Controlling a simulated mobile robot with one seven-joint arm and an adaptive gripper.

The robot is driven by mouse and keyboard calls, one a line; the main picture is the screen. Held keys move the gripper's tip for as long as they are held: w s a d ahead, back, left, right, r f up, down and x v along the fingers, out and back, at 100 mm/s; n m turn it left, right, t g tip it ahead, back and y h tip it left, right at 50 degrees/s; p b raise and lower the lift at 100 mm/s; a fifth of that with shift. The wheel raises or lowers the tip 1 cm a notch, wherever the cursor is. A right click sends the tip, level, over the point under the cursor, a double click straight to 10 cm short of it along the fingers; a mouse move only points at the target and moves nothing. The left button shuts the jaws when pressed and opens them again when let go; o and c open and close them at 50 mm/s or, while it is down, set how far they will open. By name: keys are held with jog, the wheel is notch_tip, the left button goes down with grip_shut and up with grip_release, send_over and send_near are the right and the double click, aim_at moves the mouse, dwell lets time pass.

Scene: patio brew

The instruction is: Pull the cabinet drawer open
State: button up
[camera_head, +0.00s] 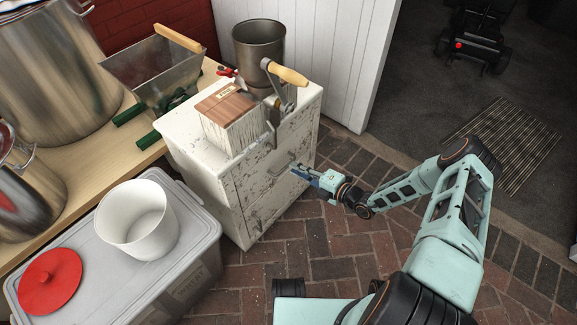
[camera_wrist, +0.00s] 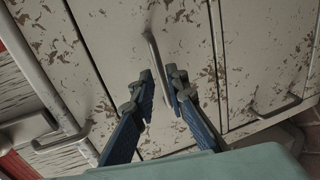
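The white, paint-chipped cabinet (camera_head: 215,187) stands on the brick floor in the head view. Its upper front holds a drawer (camera_head: 262,180), with no clear gap around it in the head view. In the wrist view the drawer front (camera_wrist: 110,45) carries a slim metal bar handle (camera_wrist: 152,45). My gripper (camera_head: 298,168) is at this front. In the wrist view its blue fingers (camera_wrist: 160,78) are close together on either side of the bar.
A wooden box (camera_head: 232,120) and a hand-cranked mill (camera_head: 259,50) stand on the cabinet. A lidded bin (camera_head: 190,262) with a white bucket (camera_head: 138,225) is left of it. Another handle (camera_wrist: 272,108) shows on the lower front. Brick floor (camera_head: 335,250) before the cabinet is free.

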aim_at(288, 164)
jog(key=shift+b+x, duration=0.4)
jog(key=shift+x, duration=1.9)
jog(key=shift+c, duration=0.2)
grip_shut()
jog(key=f+v, duration=0.2)
jog(key=v, duration=0.9)
jog(key=d+f+v, duration=0.1)
jog(key=f+v, duration=0.2)
jog(key=v, duration=0.8)
jog(key=shift+s+d, duration=0.2)
jog(key=shift+s, duration=0.3)
jog(key=shift+r, duration=0.15)
jog(key=shift+o, duration=0.2)
grip_release()
